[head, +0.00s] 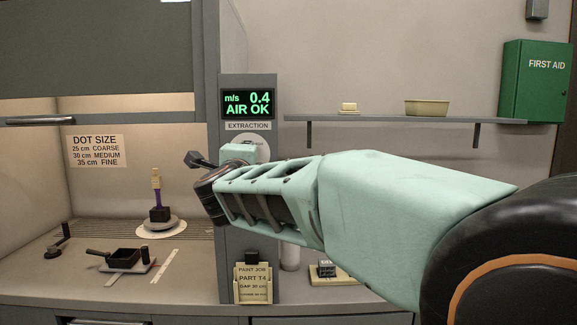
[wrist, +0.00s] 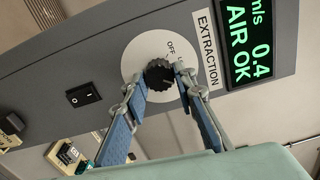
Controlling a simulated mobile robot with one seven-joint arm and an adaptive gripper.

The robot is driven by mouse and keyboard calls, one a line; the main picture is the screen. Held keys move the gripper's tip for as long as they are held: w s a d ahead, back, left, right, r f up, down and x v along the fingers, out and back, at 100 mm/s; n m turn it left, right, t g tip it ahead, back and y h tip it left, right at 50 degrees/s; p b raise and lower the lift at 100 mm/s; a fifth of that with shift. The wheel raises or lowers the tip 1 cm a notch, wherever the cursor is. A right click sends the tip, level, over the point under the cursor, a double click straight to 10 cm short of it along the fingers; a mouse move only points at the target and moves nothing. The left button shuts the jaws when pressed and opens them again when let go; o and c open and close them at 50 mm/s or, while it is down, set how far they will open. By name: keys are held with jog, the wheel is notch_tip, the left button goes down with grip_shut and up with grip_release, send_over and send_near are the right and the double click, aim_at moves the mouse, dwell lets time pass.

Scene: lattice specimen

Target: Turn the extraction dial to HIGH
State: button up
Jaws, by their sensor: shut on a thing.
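The extraction dial is a black knurled knob (wrist: 158,75) on a round white plate (wrist: 132,65) with the word OFF. It is on the grey column, beside the EXTRACTION label (wrist: 207,50). In the wrist view my gripper (wrist: 160,80) has its two blue-padded fingers on either side of the knob, shut on it. The knob's pointer and other plate markings are hidden or too small to read. In the head view my arm covers the knob, and the white plate (head: 262,143) shows above it. The green display (head: 248,104) reads 0.4 m/s, AIR OK.
A black rocker switch (wrist: 83,95) is on the same column. A wall shelf (head: 400,120) is at the right.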

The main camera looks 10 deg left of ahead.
jog(key=shift+f+m+b, duration=0.1)
jog(key=shift+m+b, duration=0.25)
jog(key=shift+m, duration=0.35)
jog(key=o, duration=1.2)
jog(key=shift+c, duration=0.2)
